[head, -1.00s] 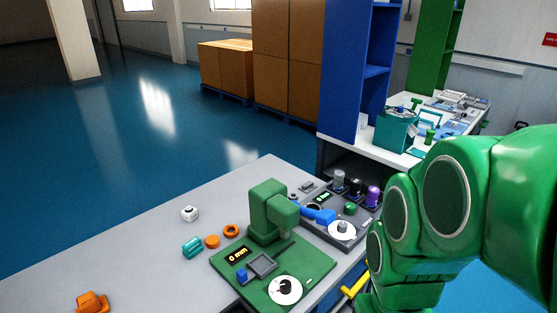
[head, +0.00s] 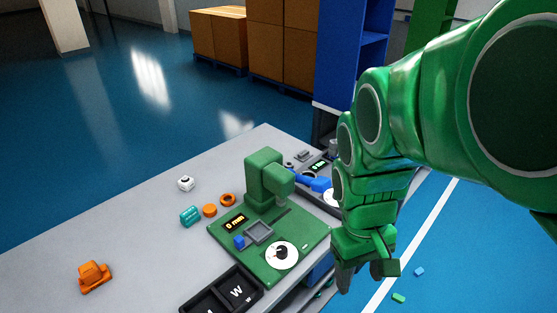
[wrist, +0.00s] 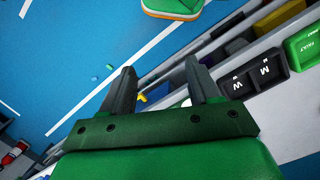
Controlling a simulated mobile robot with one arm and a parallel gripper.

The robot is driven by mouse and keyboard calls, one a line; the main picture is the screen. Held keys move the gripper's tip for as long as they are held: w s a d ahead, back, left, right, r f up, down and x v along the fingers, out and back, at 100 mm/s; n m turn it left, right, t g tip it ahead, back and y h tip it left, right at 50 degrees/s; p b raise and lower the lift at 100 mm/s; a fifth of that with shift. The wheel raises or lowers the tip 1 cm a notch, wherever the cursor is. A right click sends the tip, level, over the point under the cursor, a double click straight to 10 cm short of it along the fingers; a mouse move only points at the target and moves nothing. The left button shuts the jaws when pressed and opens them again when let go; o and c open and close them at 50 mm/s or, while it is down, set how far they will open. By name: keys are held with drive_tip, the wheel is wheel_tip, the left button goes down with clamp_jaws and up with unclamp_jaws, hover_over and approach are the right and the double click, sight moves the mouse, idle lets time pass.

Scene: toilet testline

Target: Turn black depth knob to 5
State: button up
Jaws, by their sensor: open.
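The black depth knob (head: 281,252) sits on a white round dial on the base of the green machine (head: 265,178). The machine's small display (head: 235,224) reads "0 mm". My gripper (head: 365,275) hangs to the right of the dial, beyond the table's right edge and apart from the knob. In the wrist view my gripper (wrist: 160,80) has its two dark fingers apart with nothing held between them. I cannot make out the knob in the wrist view.
A black tray with a W key (head: 237,291) lies in front of the machine. Blue floor lies right of the table.

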drive_tip(key=w+a+f+n+h, duration=0.1)
drive_tip(key=w+a+f+n, duration=0.2)
drive_tip(key=w, duration=0.3)
drive_tip(key=w+a+f+n+h, duration=0.1)
drive_tip(key=w+a+f+n, duration=0.1)
drive_tip(key=w+n, duration=0.35)
drive_tip(key=n+t+h, duration=0.2)
drive_tip(key=n, duration=0.4)
approach(282, 249)
drive_tip(key=shift+y, duration=0.3)
drive_tip(key=shift+x, duration=4.35)
drive_tip(key=shift+d, duration=0.2)
drive_tip(key=c, duration=1)
